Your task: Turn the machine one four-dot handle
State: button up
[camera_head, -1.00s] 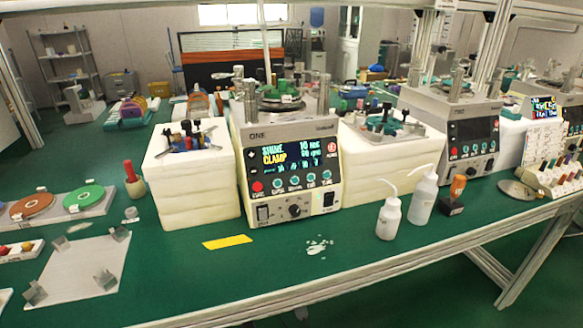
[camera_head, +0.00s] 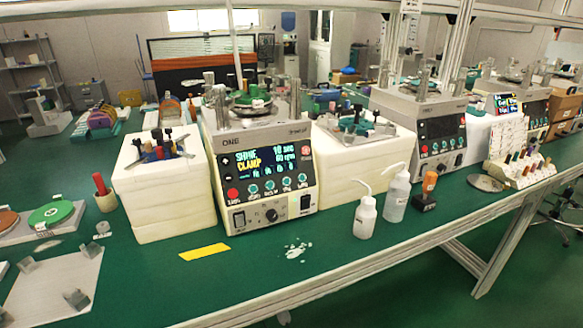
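Machine one (camera_head: 262,171), a pale box marked "ONE", stands on the green bench in the middle of the view. Its lit display (camera_head: 262,159) reads "SHINE", "CLAMP" and "10 sec". A row of small teal knobs runs below the display. The four-dot markings are too small to make out. Posts and a round plate with a green piece (camera_head: 256,91) stand on top. My gripper is not in view.
White foam blocks flank the machine, the left one (camera_head: 168,205) holding a dark fixture. A yellow strip (camera_head: 205,252) and white scraps (camera_head: 297,251) lie in front. Two white squeeze bottles (camera_head: 365,218) and an orange-handled stamp (camera_head: 428,190) stand right. A second machine (camera_head: 437,136) stands further right.

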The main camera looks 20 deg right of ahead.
aim_at(209, 78)
jog(key=i+j, duration=0.2)
jog(key=j, duration=0.15)
jog(key=i+j, duration=0.2)
jog(key=j, duration=0.15)
jog(key=i+j, duration=0.2)
jog(key=j, duration=0.1)
